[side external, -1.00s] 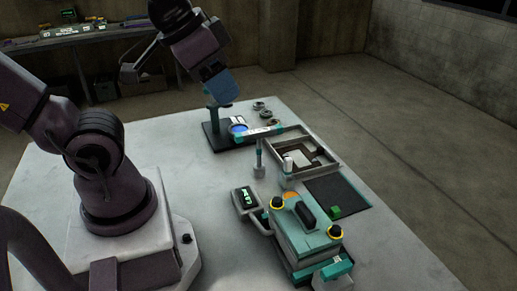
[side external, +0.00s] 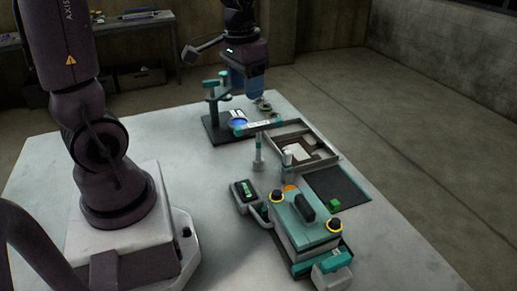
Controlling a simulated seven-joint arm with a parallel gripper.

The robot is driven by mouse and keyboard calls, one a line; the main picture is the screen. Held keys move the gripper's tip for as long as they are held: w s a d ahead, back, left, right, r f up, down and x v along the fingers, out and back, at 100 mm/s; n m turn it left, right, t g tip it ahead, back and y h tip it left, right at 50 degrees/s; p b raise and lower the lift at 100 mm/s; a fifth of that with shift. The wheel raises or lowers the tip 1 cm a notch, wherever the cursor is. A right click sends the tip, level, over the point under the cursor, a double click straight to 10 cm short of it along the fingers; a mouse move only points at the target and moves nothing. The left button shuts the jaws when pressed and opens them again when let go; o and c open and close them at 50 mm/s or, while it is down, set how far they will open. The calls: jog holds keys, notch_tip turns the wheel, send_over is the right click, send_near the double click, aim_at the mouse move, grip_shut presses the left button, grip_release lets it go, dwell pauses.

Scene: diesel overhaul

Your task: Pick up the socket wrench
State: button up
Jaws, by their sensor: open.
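I cannot tell for certain which piece is the socket wrench. A slim upright tool with a grey foot (side external: 258,158) stands on the table left of the grey tray, and a similar grey-and-teal upright piece (side external: 287,160) stands at the tray's near left corner. A pale bar with teal ends (side external: 258,127) lies behind them. My gripper (side external: 250,90), with blue finger parts, points down above the far part of the table. It is open and apart from the upright pieces. Its fingertips are small and dark in this view.
A dark stand with teal tops (side external: 216,110) is left of my gripper, and small round parts (side external: 265,106) lie by it. The left-middle table (side external: 190,175) is clear.

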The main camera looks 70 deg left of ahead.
jog(key=m+g, duration=0.1)
send_over(259, 124)
jog(key=s, duration=0.2)
notch_tip(259, 124, down, 5)
jog(key=w+m, duration=0.1)
jog(key=w, duration=0.1)
jog(key=shift+m, duration=0.3)
jog(key=f, duration=0.6)
jog(key=shift+s+f, duration=0.1)
jog(key=shift+s, duration=0.1)
jog(key=shift+w+a+f, duration=0.1)
jog(key=shift+f, duration=1.45)
jog(key=shift+w+f, duration=0.1)
jog(key=shift+f, duration=1.45)
grip_shut()
